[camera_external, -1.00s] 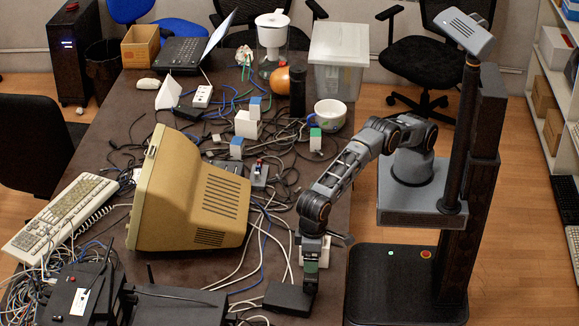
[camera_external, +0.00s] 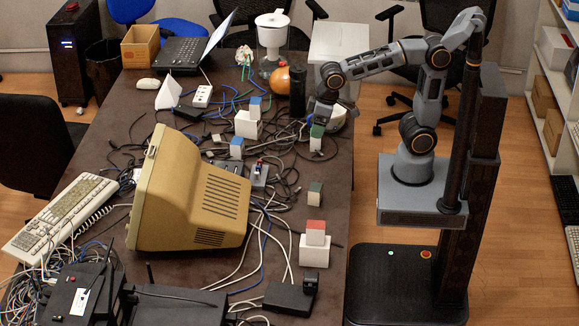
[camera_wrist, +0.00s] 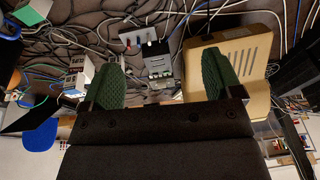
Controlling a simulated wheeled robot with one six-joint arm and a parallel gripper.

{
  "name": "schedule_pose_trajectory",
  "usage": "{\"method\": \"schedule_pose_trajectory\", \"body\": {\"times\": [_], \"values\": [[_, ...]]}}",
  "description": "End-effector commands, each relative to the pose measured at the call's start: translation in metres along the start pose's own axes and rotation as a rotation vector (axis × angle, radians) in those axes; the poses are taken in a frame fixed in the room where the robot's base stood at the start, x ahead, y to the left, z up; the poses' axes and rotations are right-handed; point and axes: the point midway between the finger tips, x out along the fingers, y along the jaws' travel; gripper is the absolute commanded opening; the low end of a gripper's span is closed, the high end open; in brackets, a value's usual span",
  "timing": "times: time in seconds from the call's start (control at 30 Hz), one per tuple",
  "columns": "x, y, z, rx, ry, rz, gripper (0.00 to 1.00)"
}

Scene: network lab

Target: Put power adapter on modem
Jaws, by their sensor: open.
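A flat black box (camera_external: 288,298), which looks like the modem, lies at the near right edge of the table. A small black block (camera_external: 310,283), probably the power adapter, stands at its right end and appears to rest on it; the exact contact is too small to tell. My gripper (camera_external: 319,118) is high over the right side of the table, near a green-and-white block (camera_external: 315,144), well away from the black box. In the wrist view my gripper (camera_wrist: 160,80) shows two green pads spread apart with nothing held between them.
A beige monitor (camera_external: 190,205) stands left of the black box. A red-and-white block (camera_external: 315,233) sits on a white box (camera_external: 313,258) behind it. Cables cover much of the table.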

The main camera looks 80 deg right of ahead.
Motion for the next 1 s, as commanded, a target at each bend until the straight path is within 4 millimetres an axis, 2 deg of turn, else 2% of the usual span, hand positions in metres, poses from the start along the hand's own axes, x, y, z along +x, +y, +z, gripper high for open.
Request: {"method": "schedule_pose_trajectory", "body": {"times": [0.03,0.1,0.2,0.33,0.5,0.8,0.9,1.0], "values": [[-0.001,0.022,0.018,0.008,0.02,0.009,0.85],[0.002,0.043,0.04,0.003,0.038,0.02,0.85],[0.006,0.063,0.065,-0.002,0.058,0.035,0.85],[0.013,0.076,0.086,-0.009,0.071,0.048,0.85],[0.016,0.082,0.095,-0.013,0.077,0.054,0.85],[0.016,0.082,0.095,-0.013,0.076,0.054,0.85],[0.001,0.081,0.091,-0.013,0.084,0.055,0.85],[0.002,0.081,0.091,-0.013,0.087,0.056,0.85]]}}
